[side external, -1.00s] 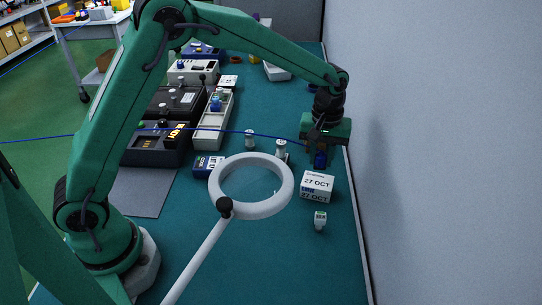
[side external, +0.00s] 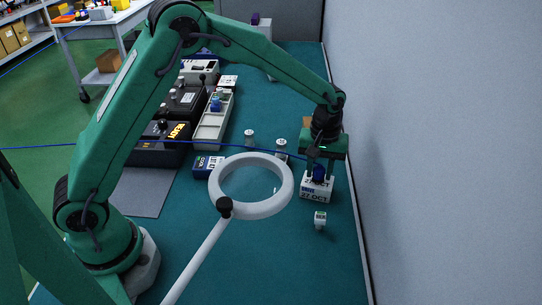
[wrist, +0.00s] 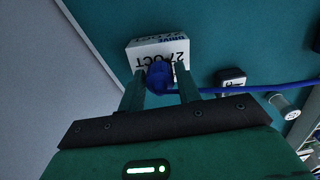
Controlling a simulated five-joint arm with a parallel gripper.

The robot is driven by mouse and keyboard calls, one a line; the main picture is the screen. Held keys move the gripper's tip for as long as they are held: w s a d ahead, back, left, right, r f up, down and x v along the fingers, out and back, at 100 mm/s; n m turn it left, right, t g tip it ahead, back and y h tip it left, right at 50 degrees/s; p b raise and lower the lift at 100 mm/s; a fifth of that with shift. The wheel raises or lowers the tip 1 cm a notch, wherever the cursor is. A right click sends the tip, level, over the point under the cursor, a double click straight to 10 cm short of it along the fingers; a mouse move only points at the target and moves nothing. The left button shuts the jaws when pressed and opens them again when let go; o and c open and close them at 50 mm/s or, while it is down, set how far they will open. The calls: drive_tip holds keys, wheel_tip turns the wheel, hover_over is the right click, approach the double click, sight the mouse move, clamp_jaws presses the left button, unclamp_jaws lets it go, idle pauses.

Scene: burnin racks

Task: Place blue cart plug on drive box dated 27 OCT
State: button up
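The blue cart plug (side external: 319,173) is between the fingers of my gripper (side external: 319,165), with its blue cord trailing left. In the wrist view the plug (wrist: 159,75) sits between the two green fingertips (wrist: 160,82), which are shut on it. The white drive box marked 27 OCT (side external: 315,195) lies directly below the plug. Its printed faces also show in the wrist view (wrist: 150,48). The plug overlaps the box's top in both views; I cannot tell whether it touches. My gripper hides part of the box top.
A small white-labelled block (side external: 320,219) stands in front of the box. A blue box (side external: 207,166) and small cylinders (side external: 280,146) stand to the left. A white ring on a stand (side external: 268,207) is nearer the camera. A grey wall (side external: 430,150) runs along the right.

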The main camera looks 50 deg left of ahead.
drive_tip(key=shift+o, duration=1.1)
drive_tip(key=shift+r, duration=0.1)
wheel_tip(320, 180, up, 12)
drive_tip(key=shift+r, duration=0.15)
